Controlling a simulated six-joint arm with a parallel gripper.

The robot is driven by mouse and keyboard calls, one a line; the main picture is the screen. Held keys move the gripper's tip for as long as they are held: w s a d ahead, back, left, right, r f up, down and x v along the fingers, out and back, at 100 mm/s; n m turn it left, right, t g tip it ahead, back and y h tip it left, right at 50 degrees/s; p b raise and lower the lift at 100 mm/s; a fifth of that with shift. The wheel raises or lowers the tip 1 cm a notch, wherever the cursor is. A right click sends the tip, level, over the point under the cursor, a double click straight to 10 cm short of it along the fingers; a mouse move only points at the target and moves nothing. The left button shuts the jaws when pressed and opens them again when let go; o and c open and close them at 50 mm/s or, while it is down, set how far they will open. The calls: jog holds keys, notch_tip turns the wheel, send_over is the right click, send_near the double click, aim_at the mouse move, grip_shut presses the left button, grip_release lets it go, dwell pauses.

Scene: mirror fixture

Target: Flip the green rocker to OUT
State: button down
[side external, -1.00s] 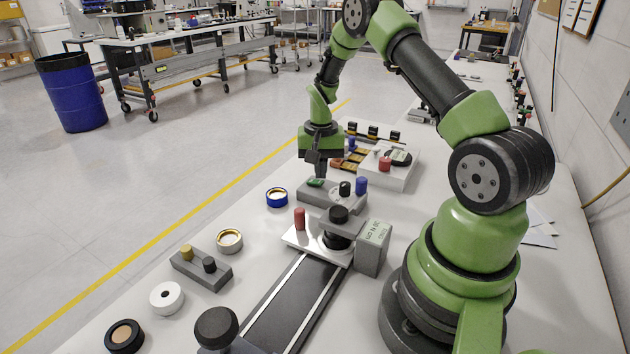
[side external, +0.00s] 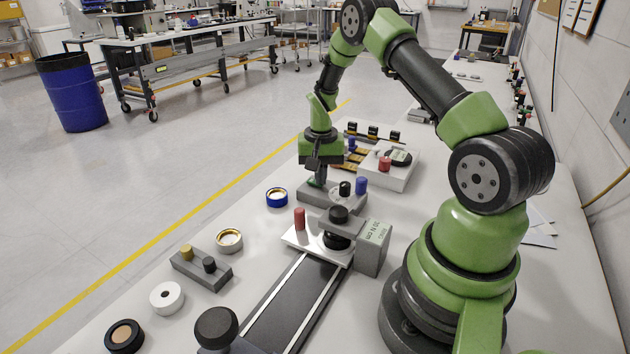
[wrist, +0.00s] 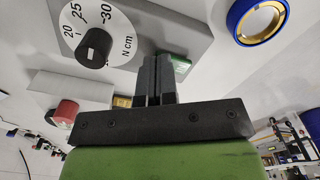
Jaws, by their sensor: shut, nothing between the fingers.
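The green rocker (side external: 313,183) sits at the left end of a grey block (side external: 340,203) that also carries a black knob and a blue knob. It also shows in the wrist view (wrist: 182,63), just right of the fingertips and partly hidden by them. My gripper (side external: 321,184) points down over the rocker's end of the block, with its fingers (wrist: 156,61) shut together and empty. The fingertips are at or very close to the rocker; I cannot tell whether they touch it. The rocker's tilt and any OUT marking cannot be made out.
The black dial knob (wrist: 95,46) with its N cm scale stands close beside the fingers. A blue ring (side external: 277,197) lies left of the block. A clamp fixture with a red peg (side external: 299,219) stands nearer the camera. A white box (side external: 389,173) is behind right.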

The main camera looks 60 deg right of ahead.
jog(key=shift+r, duration=3.5)
